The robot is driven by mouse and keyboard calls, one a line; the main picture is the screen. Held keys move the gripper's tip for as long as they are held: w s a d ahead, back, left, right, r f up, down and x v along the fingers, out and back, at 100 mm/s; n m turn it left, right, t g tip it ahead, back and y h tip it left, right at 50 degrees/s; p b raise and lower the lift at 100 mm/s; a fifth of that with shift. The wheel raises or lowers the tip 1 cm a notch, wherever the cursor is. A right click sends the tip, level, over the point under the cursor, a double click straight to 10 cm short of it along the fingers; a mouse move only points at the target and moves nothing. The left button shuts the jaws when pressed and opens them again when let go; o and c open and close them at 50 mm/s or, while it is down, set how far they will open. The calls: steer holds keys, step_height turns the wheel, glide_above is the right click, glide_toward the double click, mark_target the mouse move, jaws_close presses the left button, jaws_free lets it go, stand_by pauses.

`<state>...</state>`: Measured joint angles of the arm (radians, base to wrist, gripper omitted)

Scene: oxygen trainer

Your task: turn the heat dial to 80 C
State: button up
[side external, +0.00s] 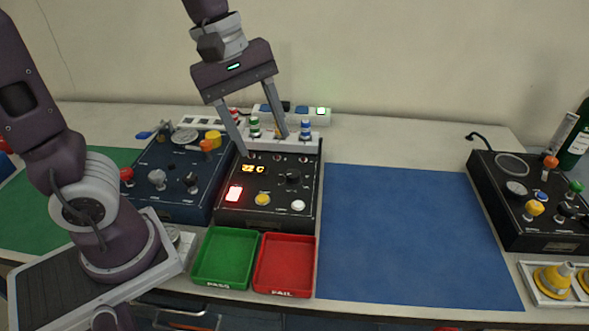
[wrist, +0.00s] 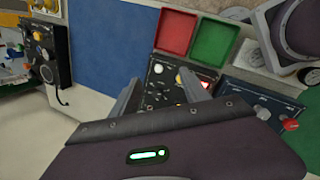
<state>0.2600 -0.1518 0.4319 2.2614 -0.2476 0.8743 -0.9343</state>
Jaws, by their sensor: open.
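The black control box (side external: 268,190) stands left of the blue mat, with a lit amber display (side external: 253,169) that seems to read 22 C. A black dial (side external: 291,176) sits right of the display; its pointer is too small to read. Below are a lit red square (side external: 234,194), a yellow button (side external: 263,199) and a white button (side external: 298,205). My gripper (side external: 264,147) is open and empty, its fingers spread over the back part of the box. In the wrist view the box (wrist: 163,76) shows between the fingers, partly hidden by my gripper (wrist: 162,88).
A dark blue box (side external: 175,180) with knobs and levers stands close on the left. A rack of coloured plugs (side external: 293,137) stands behind. Green (side external: 226,257) and red (side external: 285,264) trays lie in front. The blue mat (side external: 410,235) is clear; another black box (side external: 530,205) stands beyond.

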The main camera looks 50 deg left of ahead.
steer(key=w+a+f+n+g+y, duration=0.1)
steer(key=w+a+f+n+g, duration=0.15)
steer(key=w+f+n, duration=0.65)
steer(key=n+y, duration=0.2)
steer(key=n, duration=0.5)
glide_above(295, 173)
steer(key=shift+s+d+f+t, duration=0.1)
steer(key=shift+f+t, duration=0.05)
steer(key=shift+f, duration=0.45)
steer(key=shift+s+d+f+t, duration=0.1)
steer(key=shift+f, duration=0.45)
steer(key=f, duration=0.5)
steer(key=shift+w+a+f, duration=0.1)
steer(key=shift+a+f, duration=0.1)
steer(key=shift+f, duration=0.7)
jaws_close()
